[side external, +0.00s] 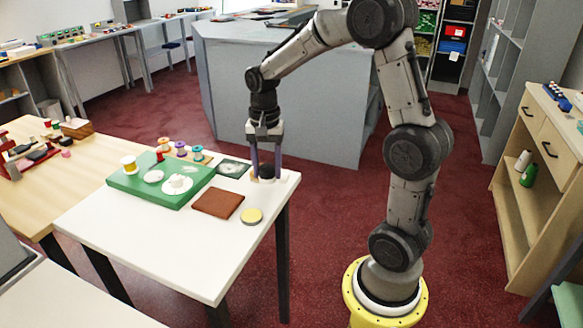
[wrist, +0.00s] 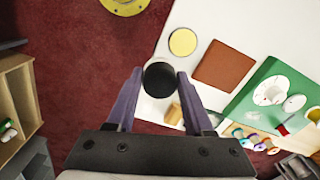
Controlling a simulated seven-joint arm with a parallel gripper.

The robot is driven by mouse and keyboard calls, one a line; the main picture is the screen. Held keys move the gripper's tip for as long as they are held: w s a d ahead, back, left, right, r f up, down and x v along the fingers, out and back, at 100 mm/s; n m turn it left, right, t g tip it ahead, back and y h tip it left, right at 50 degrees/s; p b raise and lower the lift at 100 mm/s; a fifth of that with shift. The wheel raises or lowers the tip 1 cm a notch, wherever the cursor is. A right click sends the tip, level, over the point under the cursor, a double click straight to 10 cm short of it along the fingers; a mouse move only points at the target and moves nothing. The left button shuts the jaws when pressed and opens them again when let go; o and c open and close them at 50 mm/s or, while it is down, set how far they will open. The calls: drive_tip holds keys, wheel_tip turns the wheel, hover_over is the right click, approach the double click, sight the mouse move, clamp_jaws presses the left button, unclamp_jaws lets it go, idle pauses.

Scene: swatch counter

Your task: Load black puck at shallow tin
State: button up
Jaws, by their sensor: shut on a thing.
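My gripper (side external: 266,177) points down at the far right corner of the white table, its purple fingers shut on the black puck (side external: 266,171). In the wrist view the round black puck (wrist: 160,78) sits between the fingertips of my gripper (wrist: 159,76). I cannot tell whether the puck touches the tabletop. A flat round yellow piece with a pale rim (side external: 251,216) lies near the table's right edge, apart from the gripper; it looks like the shallow tin. It also shows above and right of the puck in the wrist view (wrist: 183,42).
A reddish-brown square (side external: 218,203) lies beside the yellow round. A green board (side external: 160,182) with white discs stands to its left. Colored spools (side external: 181,149) and a dark square (side external: 233,168) are behind. The white tabletop (side external: 205,250) is bare in front.

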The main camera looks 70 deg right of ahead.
sight(251, 215)
drive_tip(key=shift+n, duration=0.5)
drive_tip(key=shift+w+a+f, duration=0.5)
drive_tip(key=shift+w+f, duration=0.15)
drive_tip(key=shift+f, duration=0.95)
drive_tip(key=shift+w+a+f, duration=0.55)
drive_tip(key=shift+w+f, duration=0.05)
drive_tip(key=shift+f, duration=0.95)
drive_tip(key=shift+w+a+f, duration=0.5)
drive_tip(key=shift+w+f, duration=0.15)
drive_tip(key=shift+f, duration=0.95)
drive_tip(key=shift+f, duration=0.6)
drive_tip(key=shift+r, duration=0.1)
wheel_tip(251, 215, up, 7)
